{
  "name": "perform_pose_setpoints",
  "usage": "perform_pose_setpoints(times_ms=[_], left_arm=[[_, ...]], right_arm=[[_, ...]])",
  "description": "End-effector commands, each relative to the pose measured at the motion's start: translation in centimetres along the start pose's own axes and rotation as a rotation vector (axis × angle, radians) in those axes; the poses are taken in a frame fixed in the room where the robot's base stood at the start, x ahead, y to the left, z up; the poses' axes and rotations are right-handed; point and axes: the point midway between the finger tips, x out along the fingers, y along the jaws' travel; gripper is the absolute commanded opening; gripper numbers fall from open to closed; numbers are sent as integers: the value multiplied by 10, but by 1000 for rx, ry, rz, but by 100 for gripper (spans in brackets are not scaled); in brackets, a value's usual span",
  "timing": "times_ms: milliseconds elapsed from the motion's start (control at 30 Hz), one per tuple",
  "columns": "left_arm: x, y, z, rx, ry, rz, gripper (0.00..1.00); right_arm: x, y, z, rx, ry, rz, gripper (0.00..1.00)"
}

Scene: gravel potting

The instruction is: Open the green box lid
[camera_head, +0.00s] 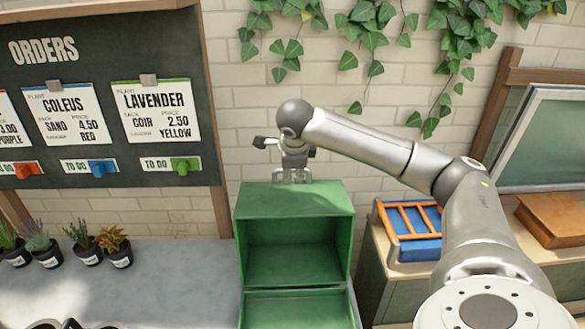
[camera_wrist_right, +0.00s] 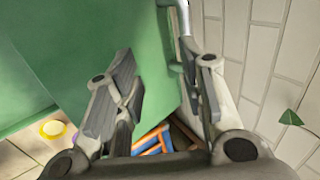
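The green box (camera_head: 350,306) stands in the middle of the head view. Its lid (camera_head: 292,250) stands raised above the lower part, with its hollow inside facing me and a seam between them. My right gripper (camera_head: 292,176) is at the top edge of the raised lid. In the right wrist view the two fingers (camera_wrist_right: 158,65) are apart, with green lid surface behind them. A thin metal handle (camera_wrist_right: 186,14) shows close to the right-hand finger; I see no grip on it. My left gripper cannot be made out.
A grey table (camera_head: 170,270) with several small potted plants (camera_head: 88,245) is left of the box. A blue crate with orange bars (camera_head: 412,230) is on a wooden cabinet at right. An orders board (camera_head: 100,100) and brick wall are behind. Dark parts at the lower left edge are unclear.

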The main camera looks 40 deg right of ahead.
Motion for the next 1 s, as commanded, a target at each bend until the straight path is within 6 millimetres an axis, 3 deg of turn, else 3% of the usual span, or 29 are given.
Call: perform_pose_setpoints(times_ms=[200,367,800,1000], left_arm=[[-2,-9,33,3,-48,-11,33],[-2,-9,28,2,-40,-10,33],[-1,-7,24,2,-35,-8,33],[-1,-6,24,2,-35,-8,33]], right_arm=[[0,-1,0,1,0,-1,37],[-11,-2,1,1,-4,-4,37],[-98,-1,1,0,-3,-4,37],[-118,0,1,0,-1,-2,37]])
